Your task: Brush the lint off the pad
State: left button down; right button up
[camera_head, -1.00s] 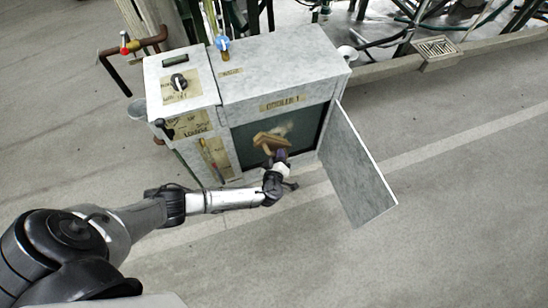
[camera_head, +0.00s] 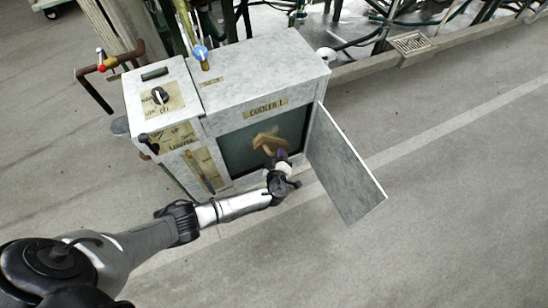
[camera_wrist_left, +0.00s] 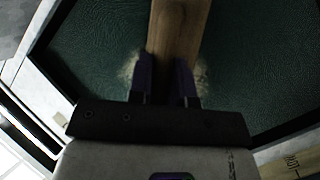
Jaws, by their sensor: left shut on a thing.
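The pad (camera_head: 236,150) is a dark green panel in the open front of the grey cabinet. My left gripper (camera_head: 281,157) is at the pad's lower right and is shut on a wooden brush (camera_head: 267,143). In the left wrist view the purple fingers (camera_wrist_left: 164,85) hold the brush's wooden handle (camera_wrist_left: 178,30) over the dark pad (camera_wrist_left: 95,50). Pale, fuzzy lint (camera_wrist_left: 203,75) shows on the pad on both sides of the fingers. The brush's bristles are hidden, so contact with the pad cannot be told. My right gripper is out of view.
The grey cabinet (camera_head: 262,75) has a door (camera_head: 343,165) standing open to the right of the pad. The floor (camera_head: 450,200) at right is clear.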

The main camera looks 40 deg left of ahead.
aim_at(273, 154)
pick_arm(q)
jog(key=shift+w+d+r, duration=0.1)
jog(key=shift+w+d, duration=0.15)
jog(key=shift+w, duration=0.4)
jog(key=shift+w+d, duration=0.35)
jog(key=shift+w, duration=0.15)
jog(key=shift+w+d+r+p, duration=0.15)
jog(key=shift+w+d+r, duration=0.1)
jog(key=shift+w, duration=0.15)
jog(key=shift+w+d+r+p, duration=0.15)
jog(key=shift+w+r, duration=0.05)
jog(key=shift+w, duration=0.15)
jog(key=shift+r+p, duration=0.4)
jog(key=shift+r, duration=0.35)
jog(key=shift+s+a, duration=0.3)
jog(key=shift+s, duration=0.25)
jog(key=shift+s+a, duration=0.5)
jog(key=shift+s, duration=0.35)
jog(key=shift+s+a, duration=0.25)
jog(key=shift+s, duration=0.2)
jog(key=shift+s+a, duration=0.3)
jog(key=shift+s, duration=0.2)
jog(key=shift+s+a, duration=0.25)
jog(key=shift+s, duration=0.2)
jog(key=shift+s+a+b, duration=0.4)
jog(key=shift+s, duration=0.25)
jog(key=shift+s+a, duration=0.4)
jog(key=shift+s, duration=0.35)
